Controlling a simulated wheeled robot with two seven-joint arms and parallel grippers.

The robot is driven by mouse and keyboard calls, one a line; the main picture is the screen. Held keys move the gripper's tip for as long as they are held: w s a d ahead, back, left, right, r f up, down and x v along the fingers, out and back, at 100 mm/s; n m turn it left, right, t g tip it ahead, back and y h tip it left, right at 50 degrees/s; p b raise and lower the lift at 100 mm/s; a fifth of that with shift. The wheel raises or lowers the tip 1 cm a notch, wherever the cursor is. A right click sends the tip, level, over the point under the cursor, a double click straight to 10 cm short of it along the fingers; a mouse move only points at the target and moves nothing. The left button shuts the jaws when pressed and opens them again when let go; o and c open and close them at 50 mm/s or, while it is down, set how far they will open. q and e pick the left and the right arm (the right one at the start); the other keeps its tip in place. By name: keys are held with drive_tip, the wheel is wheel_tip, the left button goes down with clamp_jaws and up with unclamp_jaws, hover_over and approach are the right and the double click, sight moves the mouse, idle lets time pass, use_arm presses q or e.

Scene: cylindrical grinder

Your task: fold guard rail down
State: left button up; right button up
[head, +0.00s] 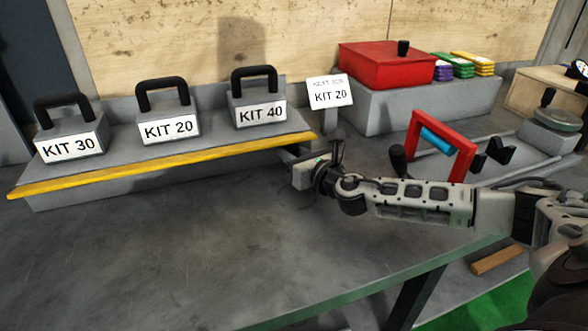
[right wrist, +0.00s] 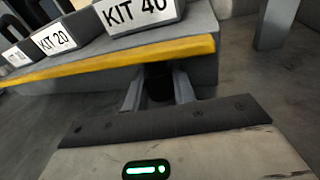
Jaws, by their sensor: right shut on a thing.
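The guard rail (head: 170,165) is a long yellow bar along the front edge of the grey kit shelf (head: 110,190). It also crosses the right wrist view (right wrist: 120,66). My right gripper (head: 291,153) is at the right end of the rail, low against the shelf front. In the right wrist view its two fingers (right wrist: 158,92) are shut on a dark knob (right wrist: 158,84) just below the yellow bar. The fingers hide the sides of the knob, and how it joins the rail cannot be told. My left gripper is not in view.
Kit weights labelled KIT 30 (head: 70,146), KIT 20 (head: 168,128) and KIT 40 (head: 260,112) stand behind the rail. A KIT 20 sign (head: 329,93), a red box (head: 385,65) and a red frame (head: 440,145) stand to the right. The table front (head: 200,260) is bare.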

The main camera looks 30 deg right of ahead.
idle(0.3)
drive_tip(key=o, duration=1)
drive_tip(key=s, duration=1)
drive_tip(key=s+r, duration=0.1)
drive_tip(key=s, duration=0.5)
drive_tip(key=shift+d+b, duration=0.2)
drive_tip(key=shift+b, duration=0.2)
drive_tip(key=shift+f, duration=0.1)
